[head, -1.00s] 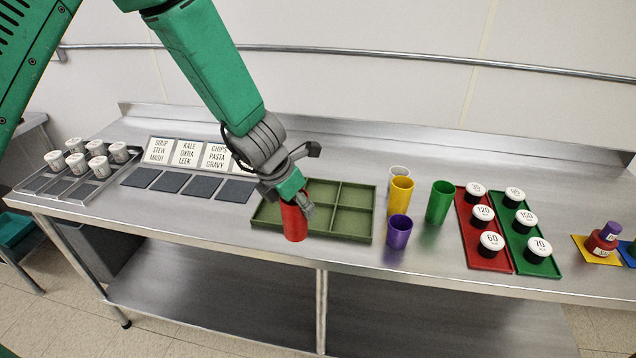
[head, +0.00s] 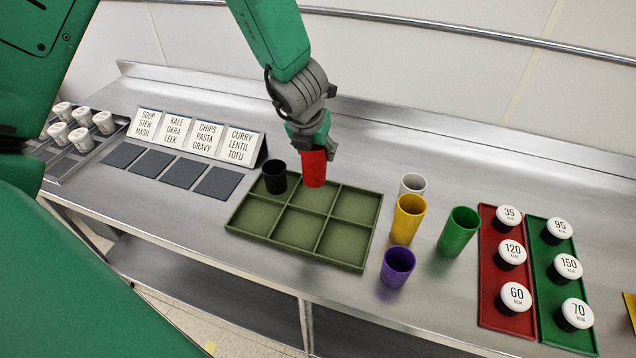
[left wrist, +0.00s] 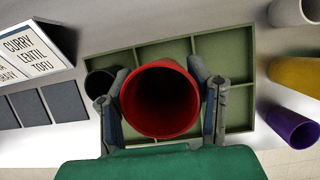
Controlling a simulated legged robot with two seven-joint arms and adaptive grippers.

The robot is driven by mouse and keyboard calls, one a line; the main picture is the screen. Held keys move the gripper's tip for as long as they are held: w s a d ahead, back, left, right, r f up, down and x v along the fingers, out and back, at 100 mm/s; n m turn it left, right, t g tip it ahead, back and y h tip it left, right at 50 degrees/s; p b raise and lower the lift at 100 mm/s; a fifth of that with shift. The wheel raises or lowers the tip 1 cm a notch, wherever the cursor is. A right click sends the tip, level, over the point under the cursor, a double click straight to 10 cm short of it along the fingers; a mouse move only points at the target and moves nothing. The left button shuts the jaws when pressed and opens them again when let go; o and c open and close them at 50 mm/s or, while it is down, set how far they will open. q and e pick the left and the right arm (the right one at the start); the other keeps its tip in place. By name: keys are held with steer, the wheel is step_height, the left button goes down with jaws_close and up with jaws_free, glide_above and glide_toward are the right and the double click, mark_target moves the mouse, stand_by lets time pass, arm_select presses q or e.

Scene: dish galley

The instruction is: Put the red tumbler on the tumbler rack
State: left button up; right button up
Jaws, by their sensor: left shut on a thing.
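The red tumbler (head: 314,168) is upright in my left gripper (head: 312,150), over the back middle part of the rack. In the left wrist view the red tumbler (left wrist: 160,98) sits between the two fingers of my left gripper (left wrist: 160,100), which are shut on it. The tumbler rack (head: 295,256) is a green tray with six compartments on the steel counter. A black tumbler (head: 275,178) stands in its back left compartment; the other compartments look empty. I cannot tell whether the red tumbler touches the rack floor. My right gripper is not in view.
White (head: 412,186), yellow (head: 407,220), green (head: 458,232) and purple (head: 397,267) tumblers stand right of the rack. Farther right are a red tray (head: 488,300) and a green tray (head: 550,330) with lidded jars. Menu cards (head: 195,137) and dark mats (head: 182,172) lie to the left.

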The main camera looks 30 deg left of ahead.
mark_target(318, 170)
arm_select(q)
steer(key=f, duration=0.2)
steer(key=shift+w+a+f, duration=0.1)
steer(key=shift+a+f, duration=0.1)
steer(key=shift+f, duration=0.15)
steer(key=f+b, duration=0.1)
steer(key=f, duration=0.2)
steer(key=shift+d+f, duration=0.1)
steer(key=shift+d, duration=0.1)
steer(key=shift+d+f, duration=0.1)
steer(key=shift+f, duration=0.05)
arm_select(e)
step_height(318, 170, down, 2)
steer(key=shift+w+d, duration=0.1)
arm_select(q)
steer(key=shift+f, duration=0.1)
steer(key=o, duration=1.2)
steer(key=shift+c, duration=0.2)
steer(key=shift+a, duration=0.2)
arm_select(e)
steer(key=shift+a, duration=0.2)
